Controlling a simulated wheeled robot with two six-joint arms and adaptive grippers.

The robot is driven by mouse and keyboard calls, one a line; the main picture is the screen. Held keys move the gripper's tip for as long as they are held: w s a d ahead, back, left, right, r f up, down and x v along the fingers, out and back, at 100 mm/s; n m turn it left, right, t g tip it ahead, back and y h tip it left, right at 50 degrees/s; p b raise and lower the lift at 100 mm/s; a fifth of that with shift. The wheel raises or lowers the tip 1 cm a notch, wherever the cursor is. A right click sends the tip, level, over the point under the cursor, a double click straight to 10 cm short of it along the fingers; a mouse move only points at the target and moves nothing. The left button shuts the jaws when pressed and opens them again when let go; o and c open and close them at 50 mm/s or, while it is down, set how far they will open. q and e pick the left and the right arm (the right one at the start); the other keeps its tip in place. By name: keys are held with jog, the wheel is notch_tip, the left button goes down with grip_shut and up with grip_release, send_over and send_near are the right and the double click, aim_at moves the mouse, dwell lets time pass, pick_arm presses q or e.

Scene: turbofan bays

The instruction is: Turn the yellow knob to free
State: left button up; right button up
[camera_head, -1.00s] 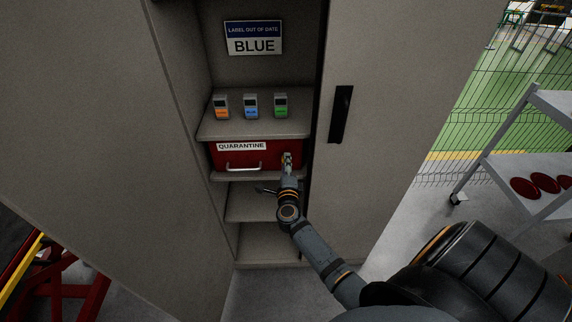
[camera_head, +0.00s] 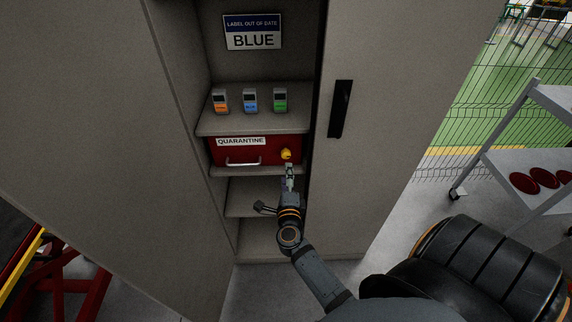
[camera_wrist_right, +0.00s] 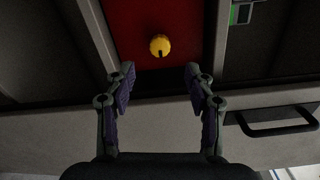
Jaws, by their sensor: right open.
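The yellow knob (camera_head: 286,154) sits on the right part of the red drawer front (camera_head: 262,150) labelled QUARANTINE. In the right wrist view the yellow knob (camera_wrist_right: 160,45) shows a dark mark at its lower edge. My right gripper (camera_head: 290,172) is just below and in front of the knob, apart from it. In the right wrist view my right gripper (camera_wrist_right: 160,78) is open and empty, with the knob beyond and between its fingertips. My left gripper is not in view.
The drawer has a metal handle (camera_head: 243,162) to the left of the knob. Several small tagged devices stand on the cabinet shelf (camera_head: 236,126) above. The right cabinet door (camera_head: 385,110) with a black handle stands close to the right. Lower shelves look empty.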

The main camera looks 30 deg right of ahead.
jog(key=shift+v, duration=1.85)
jog(key=s+a+f+n+g+y, duration=0.1)
jog(key=s+a+f+n+y, duration=0.15)
jog(key=f+n, duration=0.45)
jog(key=s+a+f+n+g+y, duration=0.1)
jog(key=s+a+f+n+y, duration=0.2)
jog(key=f, duration=0.9)
jog(key=s+a+f+n+g+y, duration=0.25)
jog(key=f+n, duration=0.35)
jog(key=f, duration=0.3)
jog(key=s+d+f+n+g, duration=0.2)
jog(key=s+f, duration=0.4)
jog(key=s, duration=0.4)
jog(key=s+d+f+n+g, duration=0.2)
jog(key=s+f+n+g, duration=0.2)
jog(key=s, duration=0.6)
jog(key=s+d+f+n+g, duration=0.2)
jog(key=s+f+n+g, duration=0.1)
jog(key=s+f, duration=0.5)
jog(key=shift+s+f+n+y, duration=0.2)
jog(key=shift+s+n+y, duration=0.1)
jog(key=shift+s+n, duration=0.7)
jog(key=shift+s, duration=0.1)
